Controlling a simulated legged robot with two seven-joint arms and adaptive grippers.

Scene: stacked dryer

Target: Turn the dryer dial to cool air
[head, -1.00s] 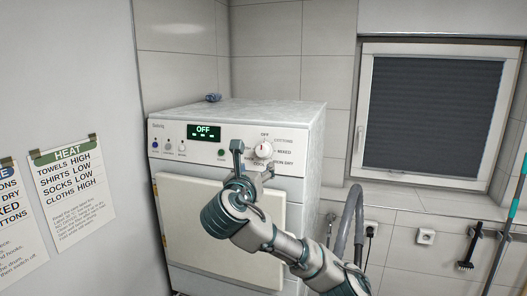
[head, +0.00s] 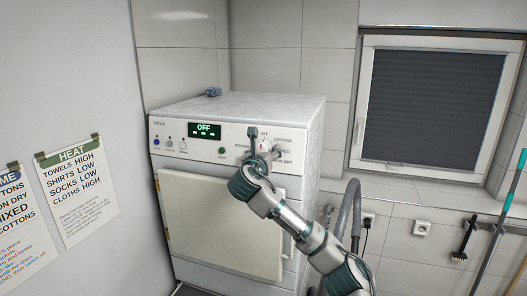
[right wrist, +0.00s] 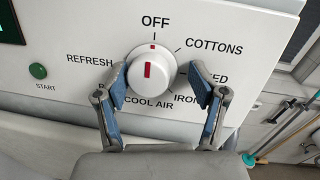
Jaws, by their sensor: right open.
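The white round dial (head: 264,146) is on the right of the dryer's front panel. In the right wrist view the dial (right wrist: 148,69) shows a red line standing nearly upright, toward the OFF label (right wrist: 155,21). COOL AIR (right wrist: 149,103) is printed below the dial. My right gripper (head: 265,143) is open at the dial. In the right wrist view its fingers (right wrist: 158,76) stand on either side of the knob; the left finger is close to its edge, and contact cannot be told. The fingers partly hide some labels. My left gripper is not in view.
The dryer (head: 225,225) has a green display (head: 204,131) reading OFF and a green START button (right wrist: 38,71) left of the dial. A grey hose (head: 351,210) hangs at its right. Instruction sheets (head: 78,190) hang on the left wall.

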